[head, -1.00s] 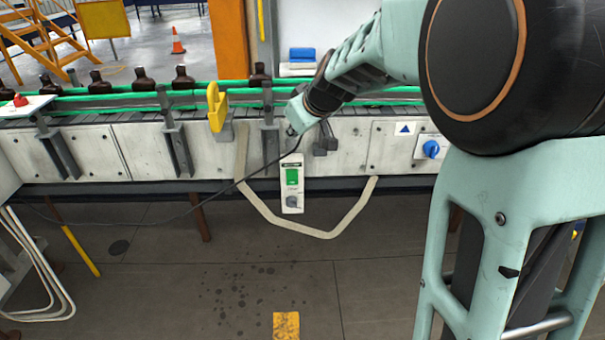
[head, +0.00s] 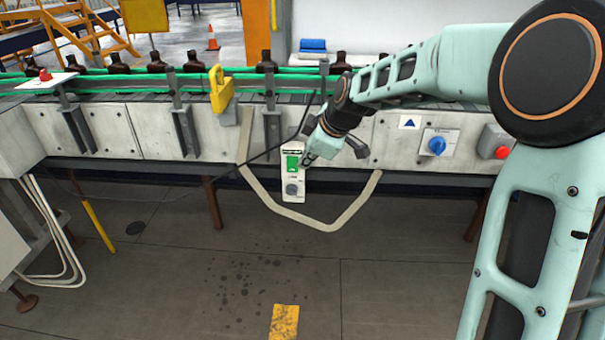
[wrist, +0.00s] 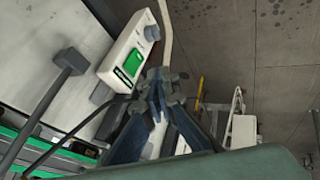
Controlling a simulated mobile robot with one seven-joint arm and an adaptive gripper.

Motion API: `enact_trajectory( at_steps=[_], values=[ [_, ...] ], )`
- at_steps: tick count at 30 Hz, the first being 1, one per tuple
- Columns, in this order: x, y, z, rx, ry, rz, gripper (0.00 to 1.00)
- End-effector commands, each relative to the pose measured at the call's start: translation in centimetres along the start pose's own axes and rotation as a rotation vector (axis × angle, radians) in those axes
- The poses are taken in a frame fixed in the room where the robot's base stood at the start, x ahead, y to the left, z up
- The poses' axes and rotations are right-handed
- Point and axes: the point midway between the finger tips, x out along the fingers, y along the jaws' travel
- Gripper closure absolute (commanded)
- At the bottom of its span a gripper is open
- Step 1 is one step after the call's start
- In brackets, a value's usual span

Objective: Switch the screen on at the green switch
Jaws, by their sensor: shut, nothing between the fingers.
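The green switch (head: 292,163) sits on a pale switch box with a grey knob (head: 291,189) below it, on the front of the conveyor. My gripper (head: 307,161) is at the right edge of the green switch in the head view. I cannot tell whether it touches. In the wrist view the green switch (wrist: 133,63) is up and left of my gripper (wrist: 163,76), whose fingers are shut and empty. No screen is clearly in view.
A blue rotary knob (head: 437,146) and a red button (head: 501,152) are to the right on the panel. A yellow handle (head: 220,88) stands to the left. Brown bottles (head: 157,63) line the conveyor. A pale looped conduit (head: 322,224) hangs below the switch box. A dark cable crosses the panel.

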Motion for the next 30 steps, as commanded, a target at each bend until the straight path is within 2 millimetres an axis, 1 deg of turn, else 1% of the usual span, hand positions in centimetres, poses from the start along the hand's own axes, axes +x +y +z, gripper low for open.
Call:
enact_trajectory(
  at_steps=[13,17,20,23,30],
  values=[
    [0.1,-0.1,-0.1,-0.020,0.003,-0.004,1.00],
    [0.7,-0.2,-0.1,-0.020,0.004,-0.005,1.00],
    [2.1,-0.3,-0.1,-0.020,0.004,-0.007,1.00],
    [4.0,-0.3,-0.1,-0.020,0.004,-0.008,1.00],
    [9.3,-0.3,-0.1,-0.020,0.004,-0.007,1.00]
  ],
)
